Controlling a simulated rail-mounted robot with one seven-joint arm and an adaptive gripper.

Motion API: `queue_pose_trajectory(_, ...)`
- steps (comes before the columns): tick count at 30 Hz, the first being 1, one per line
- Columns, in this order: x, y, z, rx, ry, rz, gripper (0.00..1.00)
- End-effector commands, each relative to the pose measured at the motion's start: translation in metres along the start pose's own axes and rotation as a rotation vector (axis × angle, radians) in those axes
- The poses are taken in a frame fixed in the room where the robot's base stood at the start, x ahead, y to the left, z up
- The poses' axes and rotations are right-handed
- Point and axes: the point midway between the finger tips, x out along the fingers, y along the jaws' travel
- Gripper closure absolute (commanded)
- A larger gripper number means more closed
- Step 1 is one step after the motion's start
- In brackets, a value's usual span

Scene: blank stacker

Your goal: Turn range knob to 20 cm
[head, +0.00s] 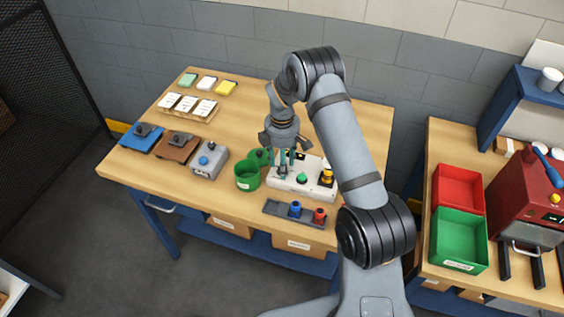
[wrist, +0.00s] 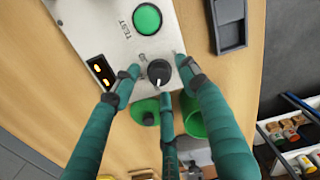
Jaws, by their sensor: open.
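The range knob (wrist: 159,71) is small, round and black with a light pointer mark, near the end of a white control box (wrist: 100,25). In the head view the box (head: 290,186) stands on the wooden table and the knob is largely hidden by my gripper. My gripper (wrist: 160,77) has teal fingers spread around the knob, open, with gaps visible between fingers and knob. It also shows in the head view (head: 285,170), pointing down over the box's left part. I cannot read any scale around the knob.
The box also bears a green TEST button (wrist: 147,18) and a dark window with orange lights (wrist: 102,71). A green cup (head: 247,178) stands close left of the box. A dark tray (head: 272,208) with blue and red pieces lies in front.

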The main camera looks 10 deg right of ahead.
Motion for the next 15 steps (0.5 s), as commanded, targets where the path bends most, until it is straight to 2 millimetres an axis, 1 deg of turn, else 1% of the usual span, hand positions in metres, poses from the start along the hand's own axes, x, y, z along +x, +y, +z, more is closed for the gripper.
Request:
queue_pose_trajectory(4,0.0066,0.0001,0.0003,0.0,0.0,0.001,0.56)
queue_pose_trajectory(11,0.0074,0.0003,0.0002,0.0,0.0,0.002,0.56)
queue_pose_trajectory(15,0.0073,0.0003,0.0002,0.0,0.0,0.002,0.64)
